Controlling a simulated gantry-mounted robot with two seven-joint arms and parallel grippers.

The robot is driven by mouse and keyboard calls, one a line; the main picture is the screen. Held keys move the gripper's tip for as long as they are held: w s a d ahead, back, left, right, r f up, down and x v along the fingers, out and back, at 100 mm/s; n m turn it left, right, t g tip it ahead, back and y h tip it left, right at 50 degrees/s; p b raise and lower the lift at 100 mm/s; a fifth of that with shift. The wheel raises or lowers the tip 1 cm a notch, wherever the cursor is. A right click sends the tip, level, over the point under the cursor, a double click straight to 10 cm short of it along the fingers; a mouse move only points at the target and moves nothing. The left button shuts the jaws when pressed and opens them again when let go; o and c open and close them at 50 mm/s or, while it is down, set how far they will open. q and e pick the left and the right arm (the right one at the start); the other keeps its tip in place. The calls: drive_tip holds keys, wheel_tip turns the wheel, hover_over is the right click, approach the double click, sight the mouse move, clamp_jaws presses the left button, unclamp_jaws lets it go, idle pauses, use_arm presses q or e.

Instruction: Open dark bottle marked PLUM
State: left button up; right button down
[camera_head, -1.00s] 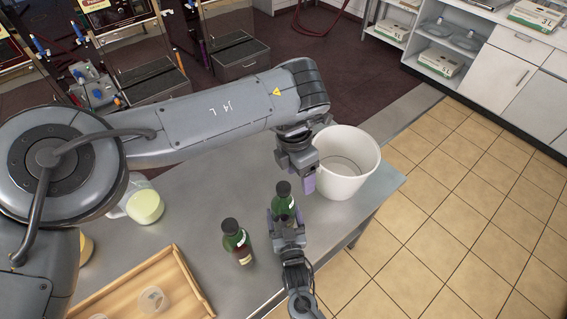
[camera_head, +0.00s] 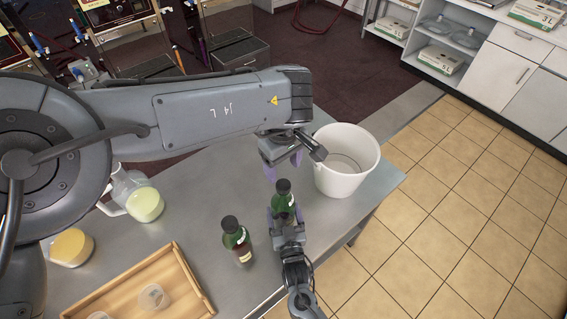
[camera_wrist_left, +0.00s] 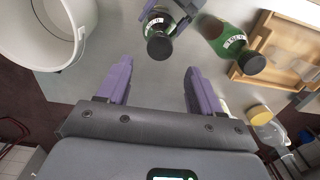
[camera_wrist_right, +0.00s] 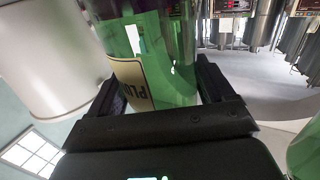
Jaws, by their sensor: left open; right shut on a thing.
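The green bottle with a dark cap (camera_head: 283,187) stands upright on the steel table; part of its label, "PLU", shows in the right wrist view (camera_wrist_right: 140,84). My right gripper (camera_head: 284,217) is shut on its body from the near side. The cap is on, and shows from above in the left wrist view (camera_wrist_left: 160,47). My left gripper (camera_head: 282,166) is open and empty, above and just beyond the cap, not touching it. In the left wrist view its fingers (camera_wrist_left: 156,84) are apart, with the cap ahead of them.
A second dark-capped green bottle (camera_head: 237,240) stands close on the left. A white bucket (camera_head: 345,178) is at the right end of the table. A wooden tray (camera_head: 190,275) with clear cups, a pale-yellow jug (camera_head: 143,204) and an orange-yellow container (camera_head: 71,247) are further left.

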sight(283, 184)
use_arm(q)
drive_tip(key=shift+f, duration=3.55)
